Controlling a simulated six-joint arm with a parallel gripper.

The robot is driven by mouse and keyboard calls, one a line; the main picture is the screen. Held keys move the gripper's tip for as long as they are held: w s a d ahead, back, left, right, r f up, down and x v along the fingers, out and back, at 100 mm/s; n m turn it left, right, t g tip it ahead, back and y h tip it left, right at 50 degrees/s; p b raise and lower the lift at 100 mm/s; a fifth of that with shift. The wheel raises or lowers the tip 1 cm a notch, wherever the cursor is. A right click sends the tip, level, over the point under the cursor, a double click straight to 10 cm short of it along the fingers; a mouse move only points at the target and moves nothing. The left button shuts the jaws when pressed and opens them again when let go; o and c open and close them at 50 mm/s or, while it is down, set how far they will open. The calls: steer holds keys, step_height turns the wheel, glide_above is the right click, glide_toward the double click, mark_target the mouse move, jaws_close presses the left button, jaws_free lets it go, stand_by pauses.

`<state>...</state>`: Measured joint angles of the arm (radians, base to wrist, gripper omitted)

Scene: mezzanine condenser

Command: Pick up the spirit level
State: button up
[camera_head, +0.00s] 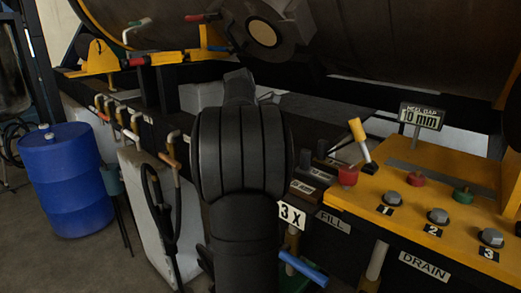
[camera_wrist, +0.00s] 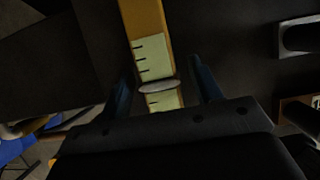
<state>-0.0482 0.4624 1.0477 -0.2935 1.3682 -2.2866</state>
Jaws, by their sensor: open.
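No spirit level can be identified for certain in either view. In the wrist view, a yellow bar (camera_wrist: 144,17) with a pale, black-ticked plate (camera_wrist: 151,58) runs between my fingers. A small grey oval piece (camera_wrist: 159,86) crosses the plate. I cannot tell whether this bar is the level. My gripper (camera_wrist: 163,77) is open, with one dark finger on each side of the bar and dark gaps between. In the head view, my dark arm fills the middle and hides what lies behind it; my fingers cannot be made out there.
A yellow panel (camera_head: 390,210) with several knobs and a yellow-handled lever (camera_head: 360,140) stands at the right. A "10 mm" sign (camera_head: 421,116) rises behind it. A large cylinder (camera_head: 165,22) spans the top. A blue drum (camera_head: 62,180) and several valve handles are at the left.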

steer(key=c, duration=1.3)
steer(key=shift+r, duration=0.1)
jaws_close()
steer(key=shift+r, duration=0.1)
